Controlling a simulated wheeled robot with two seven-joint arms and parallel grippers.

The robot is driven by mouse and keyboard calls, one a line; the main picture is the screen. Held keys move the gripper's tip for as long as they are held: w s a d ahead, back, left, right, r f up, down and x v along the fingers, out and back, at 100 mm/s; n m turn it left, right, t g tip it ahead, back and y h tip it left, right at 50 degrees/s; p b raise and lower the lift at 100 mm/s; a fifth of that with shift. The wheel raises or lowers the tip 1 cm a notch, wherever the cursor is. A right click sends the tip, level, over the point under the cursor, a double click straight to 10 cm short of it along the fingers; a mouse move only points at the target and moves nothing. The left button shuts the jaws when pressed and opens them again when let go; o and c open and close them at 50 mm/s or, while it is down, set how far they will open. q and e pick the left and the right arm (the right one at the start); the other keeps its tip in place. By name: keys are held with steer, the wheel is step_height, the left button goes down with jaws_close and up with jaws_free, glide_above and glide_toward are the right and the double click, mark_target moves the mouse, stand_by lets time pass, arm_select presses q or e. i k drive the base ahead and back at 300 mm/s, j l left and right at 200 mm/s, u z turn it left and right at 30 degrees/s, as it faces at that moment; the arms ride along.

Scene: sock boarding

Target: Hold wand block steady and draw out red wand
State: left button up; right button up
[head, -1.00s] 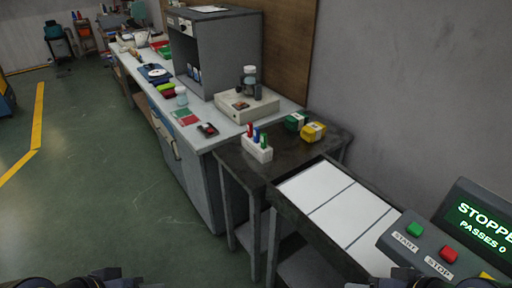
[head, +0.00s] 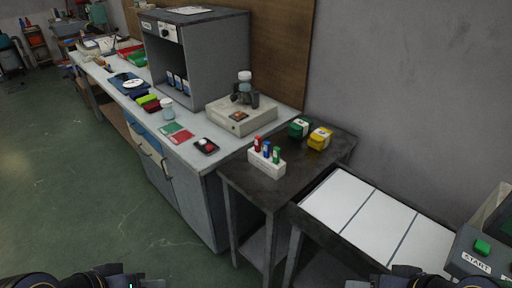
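The white wand block (head: 266,162) stands on the dark side table (head: 285,185) in the middle of the head view. The red wand (head: 257,144) stands upright in its left slot. A blue wand (head: 266,148) and a green wand (head: 276,155) stand beside it to the right. My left arm shows at the bottom left edge and my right arm at the bottom right edge. Both are well short of the block, and I cannot make out the fingers of either gripper.
Green (head: 299,127) and yellow (head: 320,138) containers sit behind the block at right. A panelled white conveyor (head: 372,222) and a control box with a green START button (head: 482,247) are at the right. A long workbench (head: 206,158) with a grey cabinet stands at the left. Open floor lies front left.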

mark_target(258, 139)
steer(key=z, duration=0.5)
steer(key=i+j+z, duration=0.15)
steer(key=j, duration=0.2)
steer(key=i+j+z, duration=0.2)
steer(key=j, duration=0.2)
steer(key=i+j+z, duration=0.15)
steer(key=j, duration=0.2)
steer(key=j+z, duration=0.2)
steer(key=j, duration=0.2)
steer(key=i+j, duration=0.1)
steer(key=j, duration=0.4)
steer(key=i, duration=0.05)
